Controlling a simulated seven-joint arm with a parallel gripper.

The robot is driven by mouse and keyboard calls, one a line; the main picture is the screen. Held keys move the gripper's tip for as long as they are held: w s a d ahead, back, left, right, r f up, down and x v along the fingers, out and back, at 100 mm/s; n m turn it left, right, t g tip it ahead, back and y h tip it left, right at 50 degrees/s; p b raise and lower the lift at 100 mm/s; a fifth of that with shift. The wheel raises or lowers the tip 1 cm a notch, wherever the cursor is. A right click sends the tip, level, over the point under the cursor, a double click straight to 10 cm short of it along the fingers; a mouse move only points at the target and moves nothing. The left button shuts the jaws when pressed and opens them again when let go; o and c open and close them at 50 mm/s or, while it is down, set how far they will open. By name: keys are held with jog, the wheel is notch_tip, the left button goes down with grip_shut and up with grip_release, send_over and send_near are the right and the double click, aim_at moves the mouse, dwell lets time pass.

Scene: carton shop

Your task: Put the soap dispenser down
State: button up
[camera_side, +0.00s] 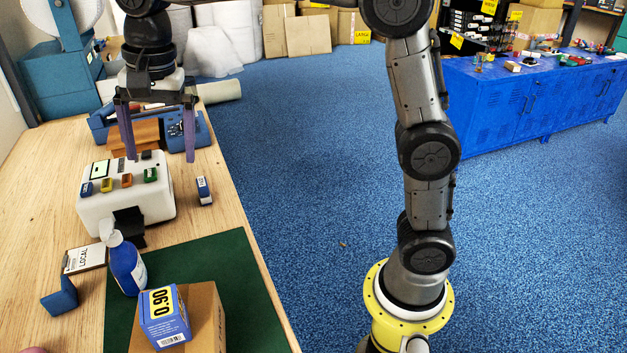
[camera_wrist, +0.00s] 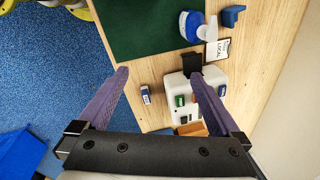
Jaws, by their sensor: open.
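The soap dispenser (camera_side: 127,268) is a blue bottle with a white pump head. It stands upright near the left edge of the green mat (camera_side: 233,262), beside a carton. In the wrist view the dispenser (camera_wrist: 190,27) shows near the top, overlapping the mat's edge; I cannot tell how much of its base is on the mat. My gripper (camera_side: 160,158) is open and empty, with purple fingers pointing down above the far part of the table, well away from the dispenser. The fingers also show in the wrist view (camera_wrist: 160,74), spread apart.
A white label machine (camera_side: 150,205) with coloured buttons stands below and near my gripper. A small stapler-like item (camera_side: 204,190) lies to its right. A blue-labelled box (camera_side: 163,318) sits on a brown carton (camera_side: 208,310). A "LOCAL" card (camera_side: 86,257) and blue holder (camera_side: 60,300) are at left.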

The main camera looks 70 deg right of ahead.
jog(key=s+d+n+t, duration=0.2)
jog(key=s+d+n, duration=0.45)
jog(key=s, duration=0.75)
jog(key=s+d+f+n+t, duration=0.1)
jog(key=s+d+f+n, duration=0.2)
jog(key=s, duration=0.8)
notch_tip(320, 180, down, 5)
jog(key=shift+d+r+n+t, duration=0.15)
jog(key=shift+d+n+t, duration=0.25)
jog(key=shift+n, duration=0.85)
